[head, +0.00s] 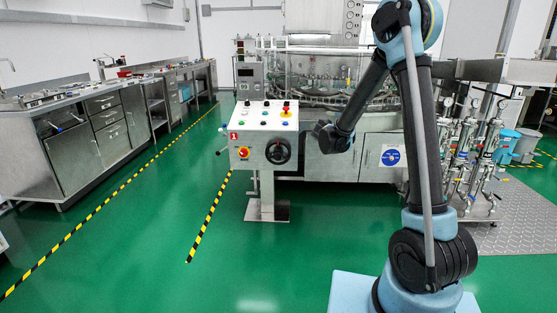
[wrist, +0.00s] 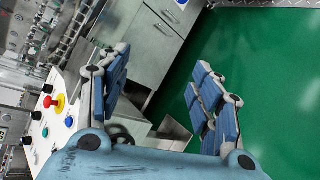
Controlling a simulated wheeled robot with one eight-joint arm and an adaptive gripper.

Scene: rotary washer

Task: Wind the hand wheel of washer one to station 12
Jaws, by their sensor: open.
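The black hand wheel (head: 278,152) sits on the lower right of the white control box (head: 262,115), which carries a red "1" label. In the wrist view, part of what looks like the dark wheel (wrist: 122,132) shows low beside the left finger, mostly hidden by my gripper body. My gripper (wrist: 160,68) is open, with nothing between its blue-padded fingers. In the head view my arm's dark end is just right of the wheel, apart from it in the picture; the fingers cannot be made out there. The wheel's station mark is too small to read.
A red mushroom button (head: 285,109) and several smaller buttons are on the box top. A small display (head: 245,72) stands behind, unreadable. The steel washer cabinet (head: 335,160) is behind the box. Pipework (head: 475,150) stands at right. Green floor (head: 150,240) in front is clear.

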